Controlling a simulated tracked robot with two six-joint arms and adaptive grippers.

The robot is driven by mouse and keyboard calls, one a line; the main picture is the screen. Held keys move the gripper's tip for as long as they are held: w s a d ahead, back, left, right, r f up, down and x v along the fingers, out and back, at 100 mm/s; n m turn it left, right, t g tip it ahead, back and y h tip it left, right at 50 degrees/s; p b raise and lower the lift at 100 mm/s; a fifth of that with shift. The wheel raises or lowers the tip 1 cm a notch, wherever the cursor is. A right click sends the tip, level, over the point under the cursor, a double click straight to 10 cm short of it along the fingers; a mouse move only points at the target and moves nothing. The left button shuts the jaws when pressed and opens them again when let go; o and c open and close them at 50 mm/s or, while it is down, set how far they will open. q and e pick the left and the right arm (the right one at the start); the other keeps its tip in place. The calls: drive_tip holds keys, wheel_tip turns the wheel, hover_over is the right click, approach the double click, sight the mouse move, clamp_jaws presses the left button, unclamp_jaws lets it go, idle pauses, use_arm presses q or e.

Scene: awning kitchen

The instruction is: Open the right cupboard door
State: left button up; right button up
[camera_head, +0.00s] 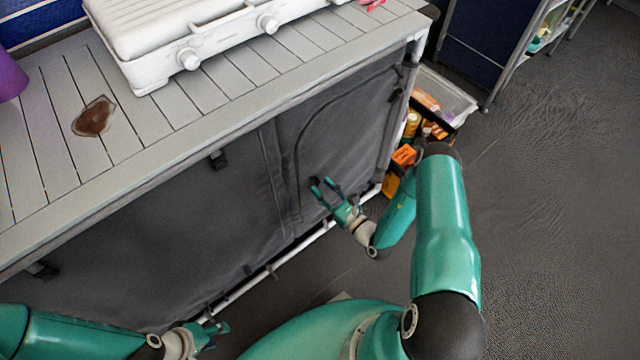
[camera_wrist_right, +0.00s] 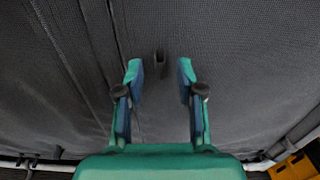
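The right cupboard door (camera_head: 345,125) is a dark grey fabric panel with a curved seam, under the slatted counter at the right. It looks closed. My right gripper (camera_head: 322,187) is in front of its lower left part. Whether the fingers touch the fabric I cannot tell. My left gripper (camera_head: 215,330) is low at the bottom left, apart from the door; its fingers are too small to judge.
A white camping stove (camera_head: 200,30) and a brown stain (camera_head: 94,116) are on the slatted counter (camera_head: 150,130). A white frame rail (camera_head: 290,250) runs along the cupboard's bottom. A clear crate (camera_head: 445,95) and orange items (camera_head: 403,157) stand beside its right end. Floor at the right is free.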

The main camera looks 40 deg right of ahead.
drive_tip(key=shift+w+a, duration=0.1)
drive_tip(key=shift+w, duration=1.15)
clamp_jaws()
